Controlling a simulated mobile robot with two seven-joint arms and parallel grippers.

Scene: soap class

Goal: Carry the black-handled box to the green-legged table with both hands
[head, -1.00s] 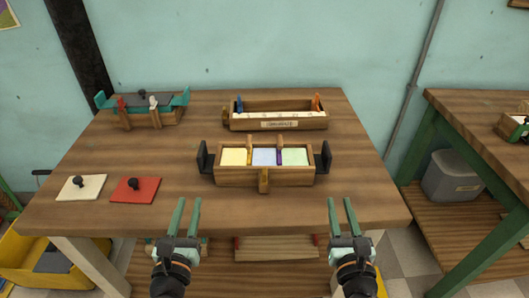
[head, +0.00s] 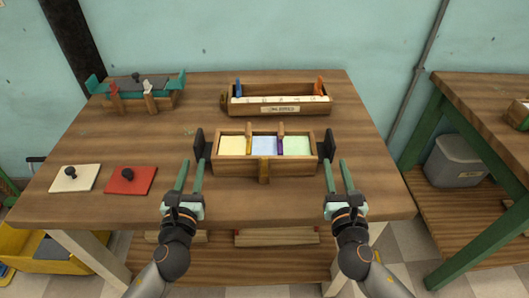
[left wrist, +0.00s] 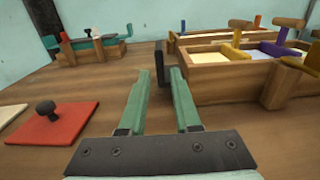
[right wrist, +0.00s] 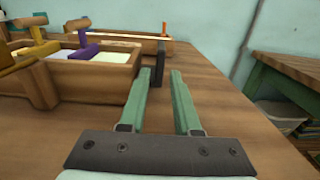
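The black-handled box (head: 237,169) is a wooden tray on the near table, with yellow, blue and green blocks in its compartments. Its left black handle (head: 200,146) and right black handle (head: 327,147) stand upright at its ends. My left gripper (head: 190,166) is open and empty, just in front of the left handle; that handle shows beyond the fingers in the left wrist view (left wrist: 162,65). My right gripper (head: 336,165) is open and empty, just in front of the right handle, also seen in the right wrist view (right wrist: 156,65). The green-legged table (head: 478,90) stands at the right.
A longer wooden box (head: 280,108) lies behind. A teal-handled box (head: 140,100) sits at the back left. White (head: 75,178) and red (head: 130,181) knobbed lids lie at the left. A grey bin (head: 455,162) is under the green-legged table, and a floor gap separates the tables.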

